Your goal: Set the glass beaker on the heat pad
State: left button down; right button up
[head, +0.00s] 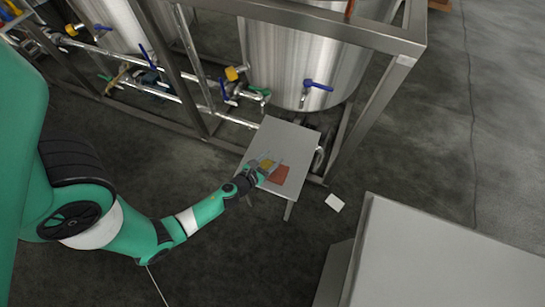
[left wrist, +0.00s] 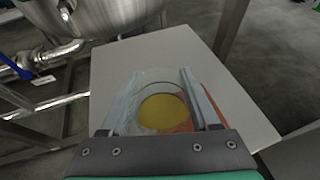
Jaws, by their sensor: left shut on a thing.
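The glass beaker (left wrist: 160,80) is clear with yellow contents and sits between the two fingers of my left gripper (left wrist: 163,85) in the left wrist view. In the head view my left gripper (head: 266,170) is over the small grey table, shut on the beaker (head: 265,164). The heat pad (head: 279,174) is an orange-red square on the table, just right of the gripper. In the left wrist view a part of the pad (left wrist: 184,122) shows beside and behind the beaker. I cannot tell whether the beaker touches the pad. My right gripper is not in view.
The small grey table (head: 283,136) stands against the metal frame (head: 378,112) of the steel tanks (head: 290,62). Pipes with blue-handled valves (head: 318,86) run behind it. A white square (head: 334,202) lies on the floor. A large grey box (head: 440,250) stands at the lower right.

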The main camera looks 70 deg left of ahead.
pick_arm(q)
jog(key=shift+w+a, duration=0.1)
jog(key=shift+w, duration=0.05)
jog(key=shift+c, duration=0.6)
grip_release()
jog(key=shift+f, duration=0.1)
jog(key=shift+r, duration=0.35)
jog(key=p+v, duration=0.1)
jog(key=v, duration=1.1)
jog(key=shift+f, duration=0.2)
